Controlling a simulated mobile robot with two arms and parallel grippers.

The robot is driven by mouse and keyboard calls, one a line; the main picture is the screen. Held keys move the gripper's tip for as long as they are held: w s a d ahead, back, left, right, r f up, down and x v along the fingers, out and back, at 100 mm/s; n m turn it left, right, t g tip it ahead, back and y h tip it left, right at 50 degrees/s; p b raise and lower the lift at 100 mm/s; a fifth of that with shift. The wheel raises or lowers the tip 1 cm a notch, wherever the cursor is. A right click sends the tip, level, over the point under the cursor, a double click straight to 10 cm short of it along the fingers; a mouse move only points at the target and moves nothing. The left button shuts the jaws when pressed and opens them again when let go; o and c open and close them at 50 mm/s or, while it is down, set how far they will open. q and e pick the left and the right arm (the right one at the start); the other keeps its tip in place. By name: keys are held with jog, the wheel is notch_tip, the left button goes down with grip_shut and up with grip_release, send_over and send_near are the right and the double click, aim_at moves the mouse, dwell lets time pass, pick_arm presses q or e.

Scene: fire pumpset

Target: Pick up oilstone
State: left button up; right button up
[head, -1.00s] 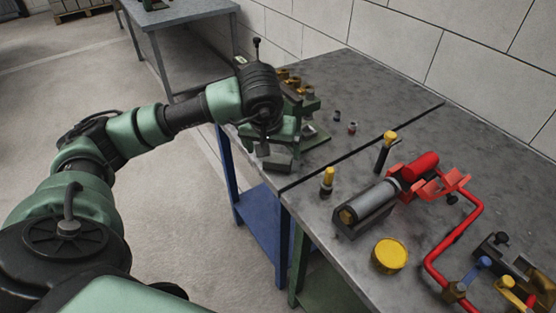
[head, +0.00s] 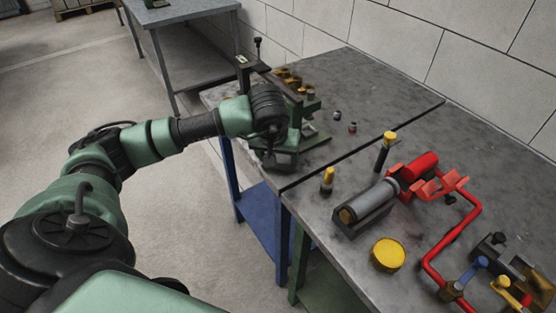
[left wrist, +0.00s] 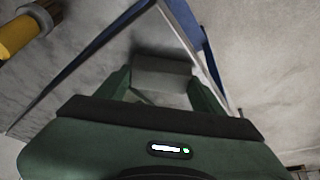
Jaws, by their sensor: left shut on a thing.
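The oilstone is a plain grey block; in the left wrist view the oilstone (left wrist: 162,76) sits between the two green fingers of my left gripper (left wrist: 160,85). The fingers are shut on its sides. In the head view my left gripper (head: 281,158) is low at the near left edge of the workbench, and its wrist largely hides the block. I cannot tell whether the block still touches the bench. My right gripper is not in view.
The grey workbench (head: 335,105) holds a green fixture with brass parts (head: 309,103) close behind my gripper. Yellow-topped cylinders, a grey cylinder in a holder (head: 368,206), a yellow round tin (head: 388,254) and red pipework (head: 466,232) stand to the right. The bench middle is mostly clear.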

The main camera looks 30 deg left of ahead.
aim_at(278, 159)
pick_arm(q)
notch_tip(278, 159, up, 20)
jog(key=b, duration=0.1)
dwell(0.5)
